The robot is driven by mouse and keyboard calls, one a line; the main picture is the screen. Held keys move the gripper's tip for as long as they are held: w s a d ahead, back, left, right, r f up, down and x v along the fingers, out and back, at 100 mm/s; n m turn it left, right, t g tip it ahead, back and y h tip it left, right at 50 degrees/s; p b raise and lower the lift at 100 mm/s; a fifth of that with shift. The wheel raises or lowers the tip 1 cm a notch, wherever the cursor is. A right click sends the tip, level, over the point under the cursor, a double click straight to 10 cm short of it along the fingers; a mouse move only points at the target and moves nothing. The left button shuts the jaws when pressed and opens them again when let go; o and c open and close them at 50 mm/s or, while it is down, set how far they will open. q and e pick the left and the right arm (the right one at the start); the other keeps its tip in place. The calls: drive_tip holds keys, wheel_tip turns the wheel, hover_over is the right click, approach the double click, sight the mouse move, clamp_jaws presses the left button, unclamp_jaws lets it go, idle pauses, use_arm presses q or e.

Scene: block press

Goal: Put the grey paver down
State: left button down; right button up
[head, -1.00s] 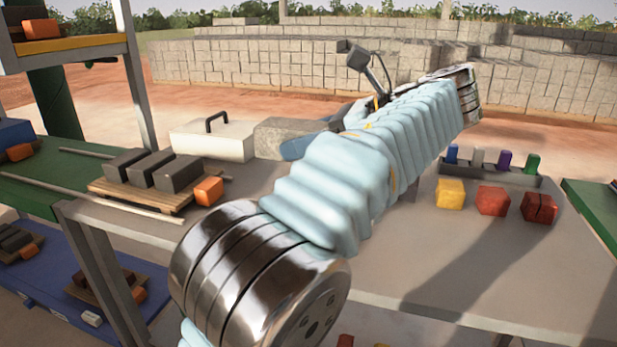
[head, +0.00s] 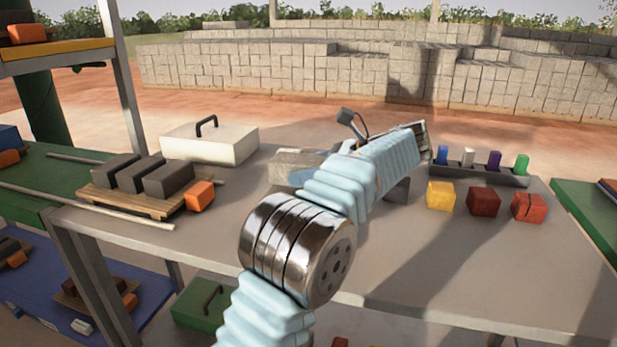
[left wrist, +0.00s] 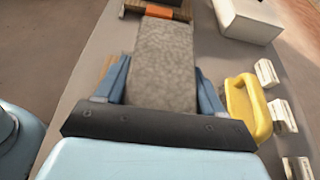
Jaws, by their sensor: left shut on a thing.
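The grey paver (head: 288,168) is a rough light-grey block. In the head view it is low over the grey table, right of the white case; I cannot tell whether it touches the tabletop. My left gripper (head: 312,172) is shut on it, and its arm hides part of the paver. In the left wrist view the paver (left wrist: 165,65) lies between the two blue fingers of the left gripper (left wrist: 163,82), its long side pointing away from the wrist. My right gripper is not in view.
The white case (head: 225,148) with a black handle is at the back left. Dark blocks (head: 140,172) on a wooden pallet and an orange block (head: 200,195) are left. Yellow (head: 440,195) and red blocks (head: 484,202) stand right, before a peg rack (head: 478,175). The front middle is clear.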

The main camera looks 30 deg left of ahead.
use_arm(q)
drive_tip(key=shift+f, duration=0.8)
drive_tip(key=shift+f, duration=0.45)
drive_tip(key=shift+c, duration=0.6)
unclamp_jaws()
drive_tip(key=shift+r, duration=0.1)
drive_tip(key=shift+r, duration=0.35)
drive_tip(key=v, duration=1.2)
